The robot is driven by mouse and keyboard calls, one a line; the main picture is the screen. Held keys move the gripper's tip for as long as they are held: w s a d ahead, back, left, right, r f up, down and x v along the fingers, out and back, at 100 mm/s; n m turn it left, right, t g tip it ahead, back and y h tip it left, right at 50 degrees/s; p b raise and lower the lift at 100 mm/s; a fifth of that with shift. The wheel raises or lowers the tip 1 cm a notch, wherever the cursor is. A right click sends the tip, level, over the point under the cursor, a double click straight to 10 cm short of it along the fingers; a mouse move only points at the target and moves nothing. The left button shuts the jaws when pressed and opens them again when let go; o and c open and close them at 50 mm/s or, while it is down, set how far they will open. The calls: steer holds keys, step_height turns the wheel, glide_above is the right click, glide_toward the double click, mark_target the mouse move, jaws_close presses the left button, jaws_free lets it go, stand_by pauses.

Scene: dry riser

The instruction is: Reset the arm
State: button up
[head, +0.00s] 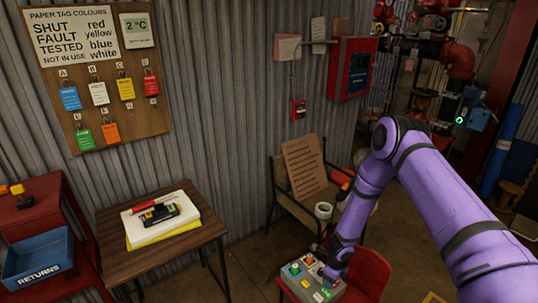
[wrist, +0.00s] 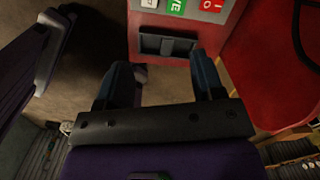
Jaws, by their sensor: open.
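My purple arm reaches down from the right in the head view, with my gripper (head: 331,266) at a grey control box (head: 300,285) on a red chair. In the wrist view my gripper (wrist: 162,75) is open, its two dark fingers apart with nothing between them. The box (wrist: 150,22) lies just beyond the fingertips, showing a dark recessed slot (wrist: 166,45) on its near side and green, red and white labelled parts on top. I cannot tell whether a finger touches the box.
The red chair (head: 369,272) holds the box. A wooden table (head: 172,243) with a white pad and a small dark device stands left, beside a blue RETURNS tray (head: 38,262). A bench (head: 293,207) stands behind. A tag board (head: 105,85) hangs on the corrugated wall.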

steer(key=w+r+n+t+y, duration=0.1)
steer(key=w+r+n, duration=0.15)
steer(key=r, duration=0.45)
steer(key=w+r+n+t, duration=0.1)
steer(key=w+r, duration=0.2)
steer(key=r, duration=0.3)
step_height(320, 180, up, 31)
steer(key=s+a+n+t+y, duration=0.1)
steer(key=s+n+t+y, duration=0.1)
steer(key=n, duration=0.7)
steer(key=s+d+r+n, duration=0.3)
steer(key=s+r+n, duration=0.4)
steer(key=s+r, duration=1)
steer(key=s+d+r+n+h, duration=0.1)
steer(key=s+d+r+n, duration=0.1)
steer(key=s, duration=0.7)
steer(key=s+d+r+n+h, duration=0.2)
steer(key=s+d+r+n, duration=0.1)
steer(key=s, duration=0.5)
steer(key=shift+s+r+t, duration=0.3)
steer(key=shift+s+t, duration=0.1)
